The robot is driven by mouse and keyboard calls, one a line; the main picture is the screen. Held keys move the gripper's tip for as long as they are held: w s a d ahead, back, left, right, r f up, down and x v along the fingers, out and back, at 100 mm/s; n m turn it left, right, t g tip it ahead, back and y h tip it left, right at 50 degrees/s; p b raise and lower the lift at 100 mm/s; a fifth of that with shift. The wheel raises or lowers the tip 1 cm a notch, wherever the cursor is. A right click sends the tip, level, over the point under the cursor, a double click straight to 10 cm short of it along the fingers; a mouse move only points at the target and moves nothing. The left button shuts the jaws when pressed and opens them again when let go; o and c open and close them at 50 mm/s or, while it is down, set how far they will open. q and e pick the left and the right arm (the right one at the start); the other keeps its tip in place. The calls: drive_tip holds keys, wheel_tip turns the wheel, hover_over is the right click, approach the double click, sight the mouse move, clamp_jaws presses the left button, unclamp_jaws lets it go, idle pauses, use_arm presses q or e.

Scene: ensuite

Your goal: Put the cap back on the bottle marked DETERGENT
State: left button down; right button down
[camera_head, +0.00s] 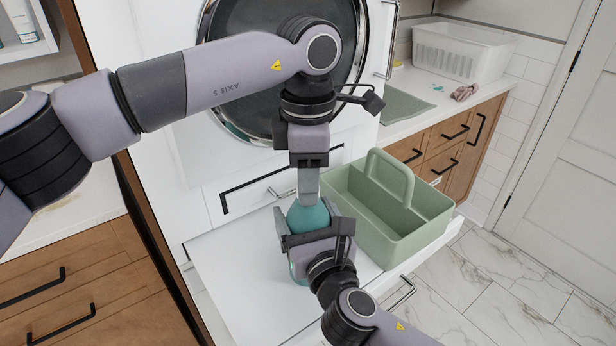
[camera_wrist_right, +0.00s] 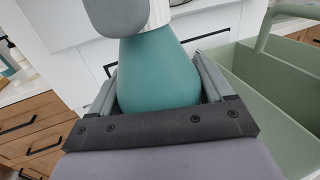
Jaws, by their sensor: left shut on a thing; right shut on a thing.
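The teal bottle (camera_head: 306,217) stands upright on the white pulled-out surface, and its shoulders fill the right wrist view (camera_wrist_right: 158,75). No DETERGENT marking shows. My right gripper (camera_head: 312,236) is shut around the bottle's body, one finger on each side. My left gripper (camera_head: 308,188) points straight down over the bottle's top and is shut on the white ribbed cap (camera_wrist_right: 159,14). The cap is right at the top of the bottle. The bottle's neck is hidden, and I cannot tell whether the cap is seated or turned tight.
A green caddy (camera_head: 408,240) with a handle stands close to the right of the bottle. The washer door (camera_head: 235,112) is behind my left arm. A white basket (camera_head: 455,52) and a pink cloth (camera_head: 464,92) are on the back counter. The white surface (camera_head: 240,262) is clear left of the bottle.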

use_arm(q)
drive_tip(key=m, duration=0.8)
drive_tip(key=c, duration=0.8)
unclamp_jaws()
drive_tip(key=shift+o, duration=0.2)
drive_tip(key=shift+r, duration=2.25)
drive_tip(key=shift+c, duration=0.3)
